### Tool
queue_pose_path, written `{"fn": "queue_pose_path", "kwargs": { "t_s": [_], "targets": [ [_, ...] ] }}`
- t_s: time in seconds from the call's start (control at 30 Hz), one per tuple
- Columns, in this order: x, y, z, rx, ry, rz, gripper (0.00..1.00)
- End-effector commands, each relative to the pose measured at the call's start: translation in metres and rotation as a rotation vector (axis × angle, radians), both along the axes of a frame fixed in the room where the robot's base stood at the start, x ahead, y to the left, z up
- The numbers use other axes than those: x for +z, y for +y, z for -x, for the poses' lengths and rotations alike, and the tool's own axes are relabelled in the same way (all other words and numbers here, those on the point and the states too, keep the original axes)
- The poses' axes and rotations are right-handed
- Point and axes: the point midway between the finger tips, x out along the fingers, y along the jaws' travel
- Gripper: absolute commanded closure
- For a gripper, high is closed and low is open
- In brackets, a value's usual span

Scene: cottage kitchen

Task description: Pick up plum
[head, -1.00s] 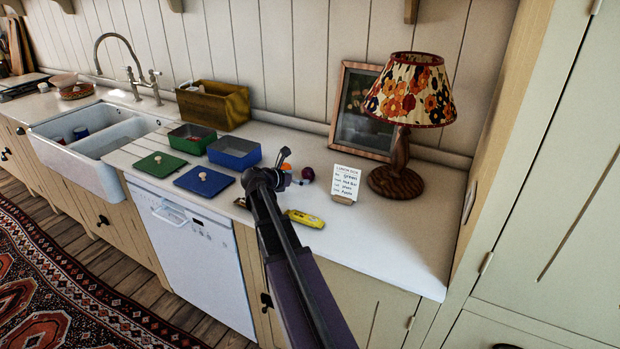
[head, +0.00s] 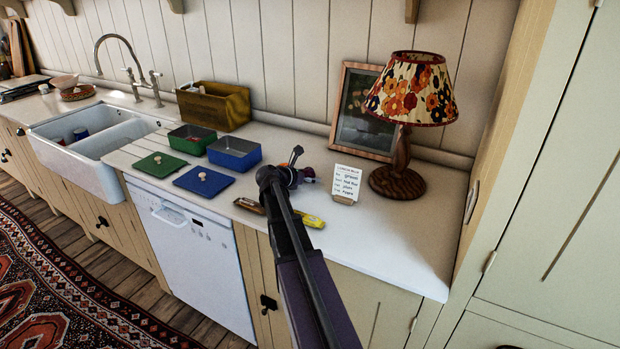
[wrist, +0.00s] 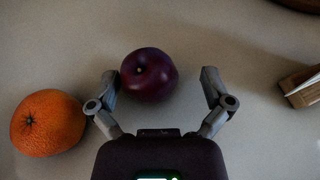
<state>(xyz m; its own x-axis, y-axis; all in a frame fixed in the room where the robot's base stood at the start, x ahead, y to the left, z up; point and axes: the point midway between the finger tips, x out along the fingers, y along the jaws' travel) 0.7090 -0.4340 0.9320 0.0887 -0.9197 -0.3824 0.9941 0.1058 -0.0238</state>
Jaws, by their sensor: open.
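A dark purple plum (wrist: 148,74) lies on the pale worktop in the wrist view. It sits between and slightly beyond the fingertips of my gripper (wrist: 158,80), nearer the left finger. The gripper is open and holds nothing. I cannot tell whether the left finger touches the plum. In the head view my gripper (head: 292,165) is over the worktop, left of the note card, and my arm hides most of what lies there.
An orange (wrist: 47,123) lies just left of the left finger. The small card stand (wrist: 301,86) is to the right. In the head view, a lamp (head: 398,180), a yellow item (head: 308,219), a blue box (head: 234,153) and a green box (head: 192,139) stand around.

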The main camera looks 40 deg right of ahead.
Motion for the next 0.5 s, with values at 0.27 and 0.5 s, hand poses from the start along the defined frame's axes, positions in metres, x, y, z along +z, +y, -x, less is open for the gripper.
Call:
{"fn": "queue_pose_path", "kwargs": {
  "t_s": [0.27, 0.5],
  "targets": [
    [0.0003, -0.0001, 0.0004, -0.001, 0.0, 0.0, 0.0],
    [0.0003, -0.0014, 0.0008, -0.002, 0.0, 0.0, 0.18]
  ]
}}
